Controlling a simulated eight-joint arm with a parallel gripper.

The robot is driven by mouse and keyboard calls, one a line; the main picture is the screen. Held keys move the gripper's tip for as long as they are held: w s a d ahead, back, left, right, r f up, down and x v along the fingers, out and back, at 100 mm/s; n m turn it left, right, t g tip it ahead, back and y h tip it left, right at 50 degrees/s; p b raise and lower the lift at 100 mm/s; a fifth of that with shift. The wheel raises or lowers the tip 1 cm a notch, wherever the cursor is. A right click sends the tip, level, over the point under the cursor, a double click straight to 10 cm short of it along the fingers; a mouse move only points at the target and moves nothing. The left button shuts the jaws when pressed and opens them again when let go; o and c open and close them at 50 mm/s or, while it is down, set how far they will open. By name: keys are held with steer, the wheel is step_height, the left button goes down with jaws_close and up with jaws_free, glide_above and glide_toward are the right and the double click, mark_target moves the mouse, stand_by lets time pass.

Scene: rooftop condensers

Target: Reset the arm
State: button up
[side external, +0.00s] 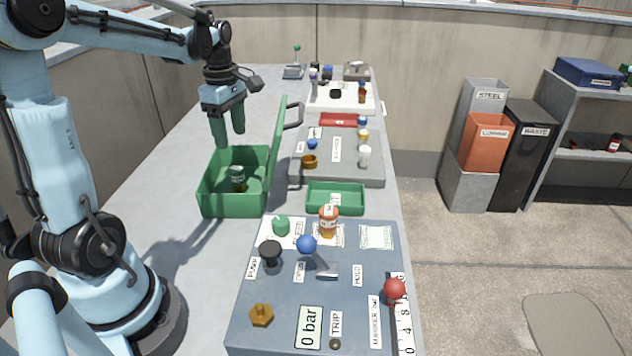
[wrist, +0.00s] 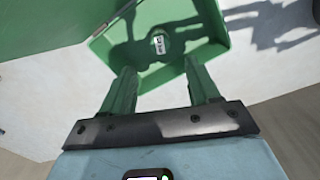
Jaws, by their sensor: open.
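My gripper (side external: 229,132) has green fingers and hangs above the green box (side external: 225,206). Its fingers are apart and nothing is between them; the wrist view shows the gripper (wrist: 163,88) spread over the box interior. The box's lid (side external: 279,135) stands up on its right side. Inside the box is a small dark green jar (side external: 238,178); in the wrist view the jar (wrist: 159,45) shows from above with a pale label. The fingertips are above the jar and apart from it.
A grey-blue panel (side external: 280,325) with knobs, a lever and a red ball stands at the front. A green tray (side external: 335,198), a grey panel (side external: 375,176) and a white board (side external: 345,104) lie behind it. Bins (side external: 486,145) stand on the floor at right.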

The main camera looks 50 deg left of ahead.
steer(key=d+m+t, duration=0.2)
steer(key=d+m, duration=0.4)
steer(key=m, duration=0.1)
steer(key=s+d+m+t, duration=0.1)
steer(key=d+m+t, duration=0.1)
steer(key=d+m, duration=0.5)
steer(key=s+d+m+t, duration=0.1)
steer(key=d+m+t, duration=0.1)
steer(key=d+m, duration=0.5)
steer(key=shift+s+d+f+m+t, duration=0.15)
steer(key=shift+m+t, duration=0.25)
steer(key=shift+m, duration=0.5)
steer(key=shift+d+r+m, duration=0.25)
steer(key=shift+d+m, duration=0.15)
steer(key=shift+d, duration=0.1)
